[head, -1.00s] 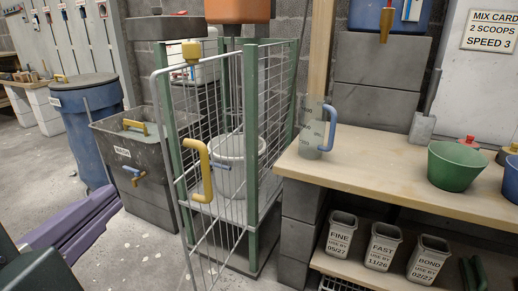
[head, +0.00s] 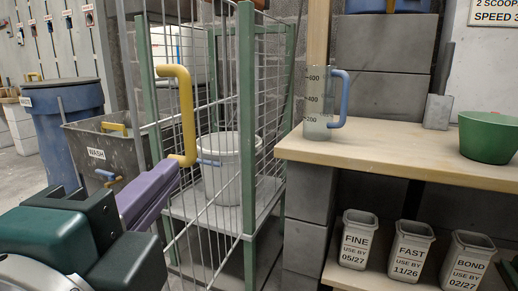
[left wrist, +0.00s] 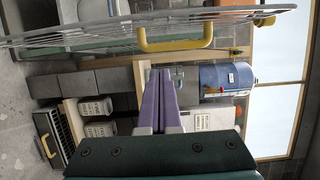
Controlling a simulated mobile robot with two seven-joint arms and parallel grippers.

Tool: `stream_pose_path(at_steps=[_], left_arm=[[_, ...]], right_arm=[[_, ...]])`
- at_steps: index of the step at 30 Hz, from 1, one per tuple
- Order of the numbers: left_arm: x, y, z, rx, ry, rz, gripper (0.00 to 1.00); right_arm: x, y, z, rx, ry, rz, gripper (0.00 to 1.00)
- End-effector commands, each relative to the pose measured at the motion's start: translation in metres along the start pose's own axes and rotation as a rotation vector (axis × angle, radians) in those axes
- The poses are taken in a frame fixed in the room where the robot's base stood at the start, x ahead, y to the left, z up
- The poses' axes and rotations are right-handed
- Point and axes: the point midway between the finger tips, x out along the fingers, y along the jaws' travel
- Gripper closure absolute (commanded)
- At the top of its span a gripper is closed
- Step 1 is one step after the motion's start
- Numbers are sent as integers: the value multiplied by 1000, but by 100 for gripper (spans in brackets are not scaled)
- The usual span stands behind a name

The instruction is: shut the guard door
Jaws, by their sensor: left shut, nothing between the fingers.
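The guard door (head: 215,215) is a wire-mesh panel on a green-post cage (head: 248,120); it stands ajar, swung out toward me. Its yellow handle (head: 186,115) is upright on the door. My left gripper (head: 172,172) has purple fingers, shut and empty, with the tips by the handle's lower end in the head view. Whether they touch cannot be told there. In the left wrist view the fingers (left wrist: 160,80) point toward the shelves, and the handle (left wrist: 176,42) and mesh door lie above them in the picture, apart from the tips. My right gripper is not seen.
A white bucket (head: 218,165) stands inside the cage. A wooden bench (head: 390,150) with a clear jug (head: 318,105) and a green bowl (head: 488,135) is on the right, with labelled bins below. A grey wash trough (head: 90,140) and a blue barrel (head: 65,115) are left.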

Motion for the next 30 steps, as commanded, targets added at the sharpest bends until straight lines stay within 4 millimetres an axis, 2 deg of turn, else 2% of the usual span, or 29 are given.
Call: stream_pose_path(at_steps=[6, 10, 13, 18, 30], left_arm=[[42, 1, 0, 2, -1, -5, 100], [61, 2, 4, 4, -1, -2, 100], [63, 1, 21, 7, -1, -1, 100], [66, 1, 36, 2, 0, 0, 100], [67, 0, 39, -1, 1, 1, 100]], right_arm=[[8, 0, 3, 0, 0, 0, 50], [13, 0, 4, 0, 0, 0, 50], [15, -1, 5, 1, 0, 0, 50], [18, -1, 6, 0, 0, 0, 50], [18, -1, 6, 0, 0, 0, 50]])
